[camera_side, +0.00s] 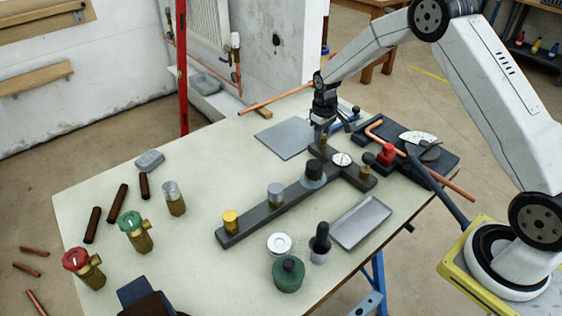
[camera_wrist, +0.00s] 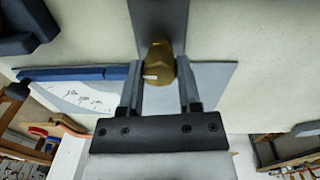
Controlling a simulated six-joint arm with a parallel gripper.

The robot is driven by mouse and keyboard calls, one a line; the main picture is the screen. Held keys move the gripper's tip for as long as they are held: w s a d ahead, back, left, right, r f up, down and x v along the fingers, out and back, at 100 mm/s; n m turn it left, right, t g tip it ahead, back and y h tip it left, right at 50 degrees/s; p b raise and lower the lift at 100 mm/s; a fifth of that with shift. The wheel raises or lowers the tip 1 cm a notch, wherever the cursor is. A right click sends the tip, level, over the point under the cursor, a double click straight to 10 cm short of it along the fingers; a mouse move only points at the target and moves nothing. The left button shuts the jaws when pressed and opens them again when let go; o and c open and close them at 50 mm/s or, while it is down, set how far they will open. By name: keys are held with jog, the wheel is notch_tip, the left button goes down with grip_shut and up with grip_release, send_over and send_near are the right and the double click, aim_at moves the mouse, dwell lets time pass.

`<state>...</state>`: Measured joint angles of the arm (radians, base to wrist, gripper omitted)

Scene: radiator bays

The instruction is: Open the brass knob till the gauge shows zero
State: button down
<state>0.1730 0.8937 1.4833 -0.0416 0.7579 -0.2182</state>
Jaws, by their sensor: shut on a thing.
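The brass knob (camera_wrist: 160,62) sits at the end of a dark bar and shows a small white mark on its side. It also shows under my gripper in the side view (camera_side: 323,143), mostly hidden by the fingers. My gripper (camera_wrist: 160,88) points down and is shut on the brass knob, one finger on each side. A small round gauge (camera_side: 342,159) with a white face sits on the dark crosspiece, just right of the knob. Its needle and reading are too small to tell.
The dark bar (camera_side: 258,222) carries a yellow-capped (camera_side: 230,218), a grey-capped (camera_side: 275,190) and a black-capped fitting (camera_side: 314,170). A dark knob (camera_side: 367,159) stands right of the gauge. A grey sheet (camera_side: 283,138) lies left of my gripper. Copper pipe (camera_side: 440,180) lies at right.

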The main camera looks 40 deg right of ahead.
jog(key=shift+n, duration=1.4)
jog(key=shift+c, duration=1.4)
grip_release()
jog(key=shift+r, duration=0.1)
jog(key=shift+a+r, duration=0.1)
jog(key=shift+r, duration=3.75)
jog(key=shift+s, duration=0.1)
